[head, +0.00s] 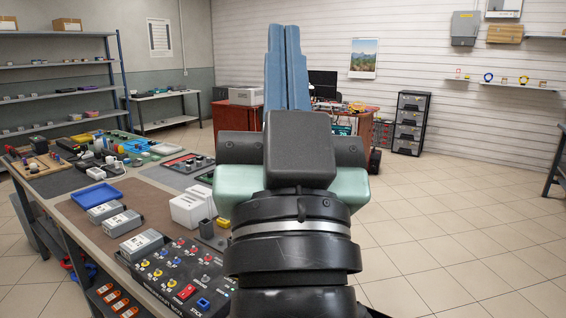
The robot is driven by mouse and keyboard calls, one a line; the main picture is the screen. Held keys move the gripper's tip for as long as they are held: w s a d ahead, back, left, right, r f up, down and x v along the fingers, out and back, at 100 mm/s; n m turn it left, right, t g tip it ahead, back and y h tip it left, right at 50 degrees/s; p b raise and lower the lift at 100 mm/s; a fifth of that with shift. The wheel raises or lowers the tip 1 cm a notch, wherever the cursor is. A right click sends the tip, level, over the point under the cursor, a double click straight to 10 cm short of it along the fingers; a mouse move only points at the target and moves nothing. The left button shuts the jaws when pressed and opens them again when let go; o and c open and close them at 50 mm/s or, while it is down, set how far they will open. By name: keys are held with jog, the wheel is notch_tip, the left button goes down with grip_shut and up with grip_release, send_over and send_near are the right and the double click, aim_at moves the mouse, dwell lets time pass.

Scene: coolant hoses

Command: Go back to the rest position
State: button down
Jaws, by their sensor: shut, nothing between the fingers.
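My gripper (287,62) is in the middle of the head view, pointing away and upward. Its two blue fingers are together with nothing between them. It is clear of the workbench (135,208) on the left and touches nothing that I can see. My own wrist and gripper body hide part of the room behind them. No hose held by the gripper shows.
The bench holds a control panel (178,277) with coloured knobs, grey boxes (124,223), a blue tray (97,194) and white containers (188,210). A shelf rack (60,66) stands at the back left, a drawer unit (409,122) behind. The tiled floor (460,220) on the right is clear.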

jog(key=s+r+p, duration=0.2)
jog(key=r+p, duration=0.7)
jog(key=r, duration=0.1)
jog(key=s+r+h+p, duration=0.1)
jog(key=s+r+p, duration=0.1)
jog(key=r+p, duration=0.7)
jog(key=shift+s+r+n+t, duration=0.2)
jog(key=shift+r+n+t, duration=0.15)
jog(key=shift+r, duration=0.5)
